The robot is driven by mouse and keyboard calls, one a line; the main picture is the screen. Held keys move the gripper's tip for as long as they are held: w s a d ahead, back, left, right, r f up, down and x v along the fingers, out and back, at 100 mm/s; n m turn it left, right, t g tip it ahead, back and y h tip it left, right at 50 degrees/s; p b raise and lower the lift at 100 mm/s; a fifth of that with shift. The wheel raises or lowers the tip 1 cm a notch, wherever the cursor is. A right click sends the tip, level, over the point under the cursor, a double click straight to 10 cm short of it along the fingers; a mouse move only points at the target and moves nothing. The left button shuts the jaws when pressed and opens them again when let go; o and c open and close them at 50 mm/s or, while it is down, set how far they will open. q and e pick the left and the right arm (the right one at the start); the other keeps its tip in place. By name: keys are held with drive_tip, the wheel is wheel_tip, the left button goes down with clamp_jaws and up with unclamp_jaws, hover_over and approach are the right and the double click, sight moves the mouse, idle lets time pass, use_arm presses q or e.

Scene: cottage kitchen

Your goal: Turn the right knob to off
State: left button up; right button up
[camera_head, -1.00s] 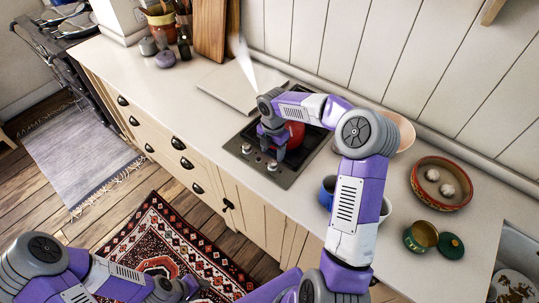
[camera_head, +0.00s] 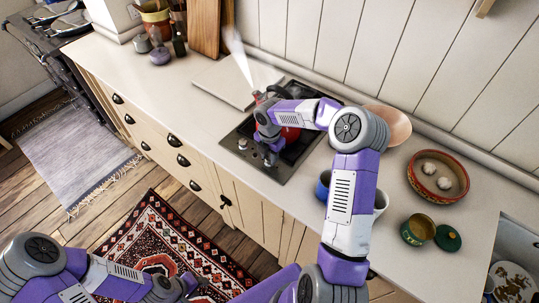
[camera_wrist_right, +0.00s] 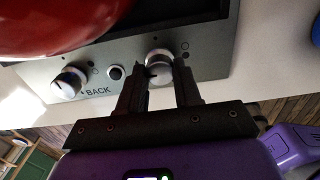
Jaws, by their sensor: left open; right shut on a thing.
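The hob panel (camera_head: 243,165) is set in the counter. In the right wrist view, the right knob (camera_wrist_right: 158,62) is a round silver knob between the fingers of my right gripper (camera_wrist_right: 160,85), which is shut on it. The left knob (camera_wrist_right: 68,82) is on the left, with a small round button (camera_wrist_right: 115,72) and the word BACK between them. In the head view, the left knob (camera_head: 243,144) is clear, while my right gripper (camera_head: 267,150) largely covers the right knob. My left gripper (camera_head: 187,287) is open and empty, low over the rug.
A red kettle (camera_head: 291,134) stands on the hob close behind my right gripper, partly hidden by my arm. A blue mug (camera_head: 323,186), a bowl with two pale round things (camera_head: 462,193) and a small open pot (camera_head: 416,230) stand to the right.

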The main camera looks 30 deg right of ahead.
drive_tip(key=shift+c, duration=0.7)
drive_tip(key=shift+m, duration=0.3)
drive_tip(key=m, duration=0.3)
drive_tip(key=shift+m, duration=0.3)
drive_tip(key=m+b, duration=0.1)
drive_tip(key=m, duration=0.3)
drive_tip(key=shift+m, duration=0.3)
drive_tip(key=m, duration=0.4)
drive_tip(key=shift+m, duration=0.3)
drive_tip(key=m, duration=0.4)
drive_tip(key=shift+b, duration=0.35)
